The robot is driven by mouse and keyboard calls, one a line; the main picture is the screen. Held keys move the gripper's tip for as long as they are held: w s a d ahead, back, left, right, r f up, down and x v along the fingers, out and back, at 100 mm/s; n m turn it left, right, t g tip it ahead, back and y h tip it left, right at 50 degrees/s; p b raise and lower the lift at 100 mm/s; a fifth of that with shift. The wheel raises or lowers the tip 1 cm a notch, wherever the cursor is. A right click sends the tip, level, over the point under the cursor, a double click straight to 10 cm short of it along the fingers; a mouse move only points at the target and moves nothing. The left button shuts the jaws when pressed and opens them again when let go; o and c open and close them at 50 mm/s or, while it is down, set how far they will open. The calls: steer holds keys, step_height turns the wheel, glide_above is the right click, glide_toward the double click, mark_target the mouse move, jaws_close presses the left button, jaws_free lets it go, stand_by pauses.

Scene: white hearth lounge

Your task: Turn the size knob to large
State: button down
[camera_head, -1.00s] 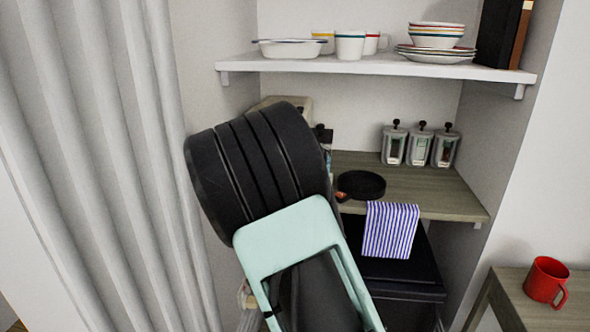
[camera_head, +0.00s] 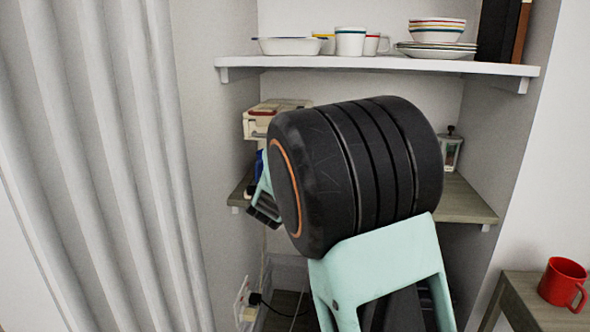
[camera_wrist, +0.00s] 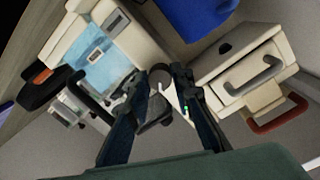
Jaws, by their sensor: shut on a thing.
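In the wrist view, my gripper (camera_wrist: 161,82) has its two dark fingers on either side of a small dark round piece (camera_wrist: 160,72), which looks like the size knob. The fingers are shut on it and cover part of it. I cannot read any size marking or tell which way the knob points. In the head view, a cream appliance with a red part (camera_head: 262,118) is at the left of the alcove. My gripper (camera_head: 264,212) shows below it, partly hidden behind my black arm link.
In the wrist view, a pale machine with a light-blue panel (camera_wrist: 92,55) is at left, a cream unit with handles (camera_wrist: 245,82) at right, and a blue object (camera_wrist: 203,14) at top. The head view shows a shelf (camera_head: 400,66) with dishes above and a red mug (camera_head: 563,282) at right.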

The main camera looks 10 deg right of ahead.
steer(key=shift+m, duration=0.4)
steer(key=c, duration=1.7)
jaws_free()
steer(key=v, duration=1.2)
steer(key=shift+d, duration=0.1)
